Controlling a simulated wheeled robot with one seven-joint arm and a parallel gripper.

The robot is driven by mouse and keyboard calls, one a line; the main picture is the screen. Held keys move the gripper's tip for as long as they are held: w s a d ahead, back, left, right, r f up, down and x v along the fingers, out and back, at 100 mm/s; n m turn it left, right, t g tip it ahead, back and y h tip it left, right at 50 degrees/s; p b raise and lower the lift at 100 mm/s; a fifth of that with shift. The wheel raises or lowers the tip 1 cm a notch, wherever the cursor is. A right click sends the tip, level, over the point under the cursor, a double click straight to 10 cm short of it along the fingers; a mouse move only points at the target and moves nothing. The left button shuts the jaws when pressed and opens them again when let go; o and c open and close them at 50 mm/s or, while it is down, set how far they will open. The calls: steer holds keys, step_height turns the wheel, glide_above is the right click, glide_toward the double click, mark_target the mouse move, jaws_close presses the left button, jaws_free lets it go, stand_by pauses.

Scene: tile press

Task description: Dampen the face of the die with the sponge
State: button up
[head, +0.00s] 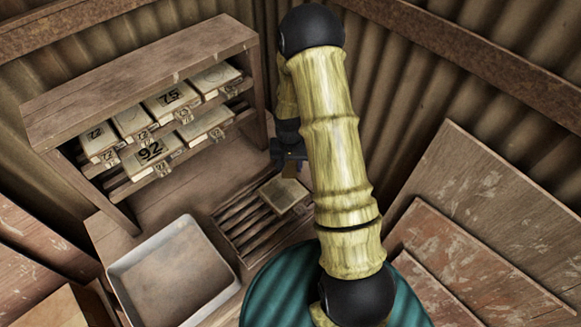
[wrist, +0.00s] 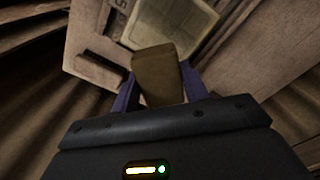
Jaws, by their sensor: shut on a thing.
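My gripper (head: 289,158) is shut on a brown block, the sponge (wrist: 155,77), which sits between its purple fingers in the wrist view. In the head view only a little of the sponge (head: 290,170) shows below the gripper. The die (head: 283,195) is a flat block with a pale square face, lying on a slatted wooden rack. Its pale face (wrist: 180,22) also shows in the wrist view, past the sponge's far end, which covers part of its near edge. I cannot tell whether the sponge touches it.
The slatted rack (head: 243,226) stands beside a pale, empty tray (head: 133,268). A wooden shelf (head: 140,83) holds several numbered blocks at the back left. A teal ribbed drum (head: 270,290) is in front. Boards (head: 480,215) lean on the right. Corrugated walls close in the back.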

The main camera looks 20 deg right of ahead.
steer(key=shift+s+a+f+b, duration=0.1)
steer(key=shift+s+a+b, duration=0.35)
steer(key=shift+s, duration=0.15)
steer(key=shift+s+a+f+b, duration=0.1)
steer(key=shift+s+a+b, duration=0.25)
steer(key=shift+s, duration=0.25)
steer(key=shift+s+a+r, duration=0.1)
steer(key=shift+s+r, duration=0.1)
steer(key=shift+s, duration=0.1)
steer(key=shift+f, duration=0.15)
